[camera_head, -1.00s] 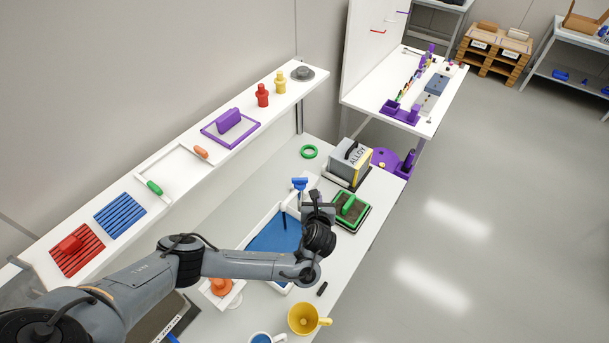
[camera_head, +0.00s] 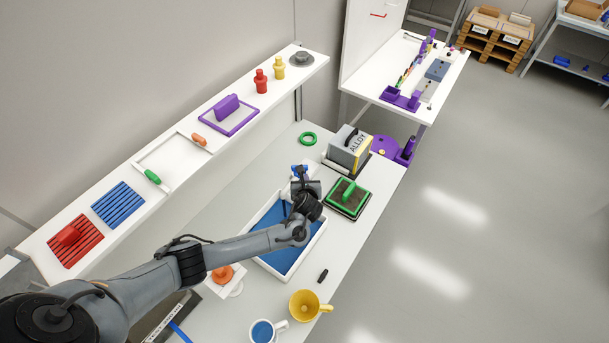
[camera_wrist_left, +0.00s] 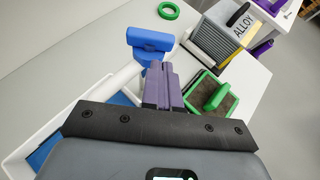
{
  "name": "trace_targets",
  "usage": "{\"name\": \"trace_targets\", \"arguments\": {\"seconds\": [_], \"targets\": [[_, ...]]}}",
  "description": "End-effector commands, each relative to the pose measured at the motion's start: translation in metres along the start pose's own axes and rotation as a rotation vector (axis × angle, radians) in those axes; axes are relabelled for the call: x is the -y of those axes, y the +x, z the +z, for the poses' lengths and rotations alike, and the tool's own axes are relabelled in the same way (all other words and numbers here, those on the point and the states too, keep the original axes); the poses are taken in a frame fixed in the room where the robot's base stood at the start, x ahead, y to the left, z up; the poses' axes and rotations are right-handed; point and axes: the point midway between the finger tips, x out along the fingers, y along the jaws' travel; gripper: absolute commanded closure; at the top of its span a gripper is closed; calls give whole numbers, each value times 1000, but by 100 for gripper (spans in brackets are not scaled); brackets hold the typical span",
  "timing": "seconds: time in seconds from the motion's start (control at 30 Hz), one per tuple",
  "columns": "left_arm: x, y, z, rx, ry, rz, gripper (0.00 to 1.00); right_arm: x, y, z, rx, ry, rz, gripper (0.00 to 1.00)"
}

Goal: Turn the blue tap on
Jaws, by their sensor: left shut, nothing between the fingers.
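The blue tap (camera_head: 296,168) stands at the far end of the white sink (camera_head: 262,217) with the blue basin floor. In the head view my left gripper (camera_head: 301,178) is right at the tap and partly covers it. In the left wrist view the tap's blue top (camera_wrist_left: 150,40) is clear, just beyond and a little left of the shut purple-grey fingers (camera_wrist_left: 160,75). A gap shows between them there; contact cannot be made out. The fingers hold nothing. My right gripper is out of view.
A green-handled block (camera_head: 348,195) and the grey ALLOY box (camera_head: 349,148) stand close right of the sink. A green ring (camera_head: 308,139) lies behind it. A yellow mug (camera_head: 304,305) is near the front edge. A long shelf (camera_head: 180,150) runs along the left.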

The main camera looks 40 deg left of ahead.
Motion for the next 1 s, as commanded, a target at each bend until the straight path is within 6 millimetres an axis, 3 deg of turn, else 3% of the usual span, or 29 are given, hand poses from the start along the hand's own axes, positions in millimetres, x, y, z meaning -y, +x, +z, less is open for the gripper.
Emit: {"name": "trace_targets", "arguments": {"seconds": [0.23,1.0], "targets": [[0,19,12,-1,0,0,100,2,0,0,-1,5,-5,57],[3,33,19,-1,3,2,100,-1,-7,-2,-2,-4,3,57]]}}
